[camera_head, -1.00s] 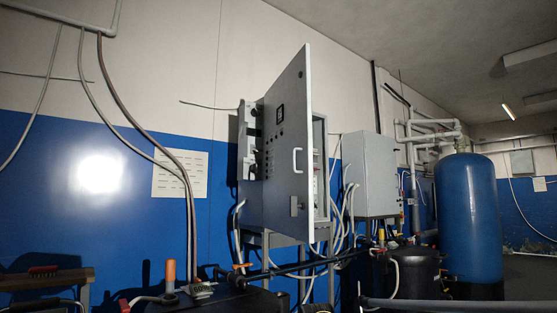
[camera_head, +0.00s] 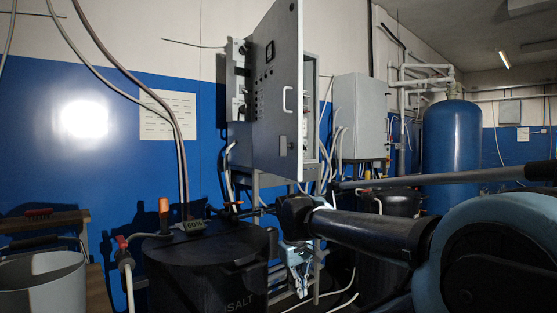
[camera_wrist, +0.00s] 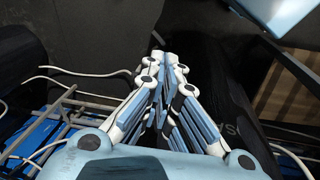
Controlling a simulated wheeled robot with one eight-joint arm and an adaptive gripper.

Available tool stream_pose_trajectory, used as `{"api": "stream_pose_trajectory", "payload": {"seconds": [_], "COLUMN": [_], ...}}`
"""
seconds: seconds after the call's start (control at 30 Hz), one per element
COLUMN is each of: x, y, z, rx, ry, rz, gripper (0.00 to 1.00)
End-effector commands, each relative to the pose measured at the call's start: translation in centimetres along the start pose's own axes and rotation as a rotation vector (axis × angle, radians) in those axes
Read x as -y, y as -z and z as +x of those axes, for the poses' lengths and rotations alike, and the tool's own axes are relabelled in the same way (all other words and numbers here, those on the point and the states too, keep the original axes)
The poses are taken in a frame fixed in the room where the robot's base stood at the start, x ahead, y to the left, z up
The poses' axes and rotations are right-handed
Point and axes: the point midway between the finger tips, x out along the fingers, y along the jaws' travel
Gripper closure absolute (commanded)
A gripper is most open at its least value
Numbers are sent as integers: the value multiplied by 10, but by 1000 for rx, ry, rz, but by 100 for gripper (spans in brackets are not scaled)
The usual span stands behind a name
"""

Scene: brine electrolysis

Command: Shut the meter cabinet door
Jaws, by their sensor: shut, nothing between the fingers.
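The grey meter cabinet door (camera_head: 279,100) stands wide open in the head view, swung out toward me. It has a white pull handle (camera_head: 287,99), a small latch plate and a dark meter window. The cabinet body (camera_head: 311,125) shows as a narrow strip behind the door's right edge, and most of its inside is hidden. My gripper (camera_head: 303,285) is low in the head view, below the door and apart from it, pointing down. In the wrist view my gripper (camera_wrist: 167,60) is shut and empty, its fingertips together over dark surfaces.
A black salt tank (camera_head: 205,270) stands below left of the door, with a grey bucket (camera_head: 42,275) farther left. A closed grey box (camera_head: 360,115) hangs right of the cabinet. A blue tank (camera_head: 451,150) stands at the right. Cables hang below the cabinet.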

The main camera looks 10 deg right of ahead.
Motion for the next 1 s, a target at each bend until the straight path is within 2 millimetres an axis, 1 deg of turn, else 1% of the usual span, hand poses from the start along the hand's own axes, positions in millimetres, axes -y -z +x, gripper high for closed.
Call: {"api": "stream_pose_trajectory", "payload": {"seconds": [0.03, 0.1, 0.17, 0.3, 0.37, 0.5, 0.57, 0.6, 0.77, 0.8, 0.9, 1.0], "x": [-7, -17, -25, -41, -47, -57, -59, -61, -62, -62, -58, -53], "y": [15, 32, 47, 84, 101, 141, 158, 170, 217, 230, 258, 282], "z": [-20, -44, -65, -112, -132, -178, -198, -210, -259, -272, -300, -324], "rx": [16, 44, 69, 130, 158, 227, 259, 280, 372, 395, 457, 513], "ry": [-20, -50, -75, -129, -152, -203, -223, -237, -287, -299, -328, -350], "rz": [-73, -172, -256, -448, -529, -714, -791, -841, -1038, -1087, -1200, -1295], "gripper": [100, 100, 100, 100, 100, 100, 100, 100, 100, 100, 100, 100]}}
